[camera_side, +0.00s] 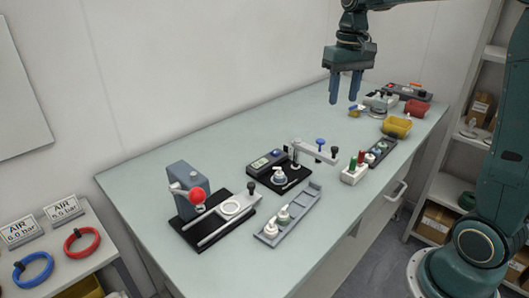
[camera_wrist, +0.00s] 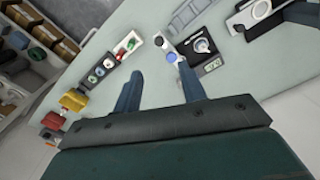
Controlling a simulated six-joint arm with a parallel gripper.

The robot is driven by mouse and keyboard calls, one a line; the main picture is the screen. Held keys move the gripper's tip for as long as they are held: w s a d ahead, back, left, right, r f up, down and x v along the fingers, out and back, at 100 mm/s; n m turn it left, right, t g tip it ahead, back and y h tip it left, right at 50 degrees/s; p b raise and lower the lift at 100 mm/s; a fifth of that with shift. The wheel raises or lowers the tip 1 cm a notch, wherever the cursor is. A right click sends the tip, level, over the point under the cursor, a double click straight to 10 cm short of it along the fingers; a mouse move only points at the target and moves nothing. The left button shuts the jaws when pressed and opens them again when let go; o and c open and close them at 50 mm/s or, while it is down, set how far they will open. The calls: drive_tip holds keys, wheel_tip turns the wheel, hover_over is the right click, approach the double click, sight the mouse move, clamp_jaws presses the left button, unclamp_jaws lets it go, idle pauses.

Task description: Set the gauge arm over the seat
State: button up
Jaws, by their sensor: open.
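The gauge station has a black base (camera_side: 294,184) and a small box with a display (camera_side: 262,163). The seat (camera_side: 279,176) is on the base, with a pale round part on it. The white gauge arm (camera_side: 313,151) runs from its post out to the right, away from the seat. It carries a blue knob (camera_side: 320,142) and a dark knob (camera_side: 334,152). In the wrist view the seat (camera_wrist: 202,46) and blue knob (camera_wrist: 171,57) show beyond my fingers. My gripper (camera_side: 345,101) is open and empty, high above the bench, behind and right of the gauge arm.
A press with a red ball (camera_side: 196,195) stands at the left. A grey tray (camera_side: 312,197) with white-topped parts lies in front. A rack of coloured parts (camera_side: 355,172), a yellow bin (camera_side: 397,127) and a red bin (camera_side: 417,108) stand to the right. The bench's back left is clear.

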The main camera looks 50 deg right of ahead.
sight(335, 147)
drive_tip(key=shift+w+d+f, duration=0.1)
drive_tip(key=shift+w+d, duration=0.05)
drive_tip(key=shift+d, duration=0.05)
drive_tip(key=shift+f, duration=0.1)
drive_tip(key=shift+f, duration=6.8)
drive_tip(key=shift+c, duration=0.4)
clamp_jaws()
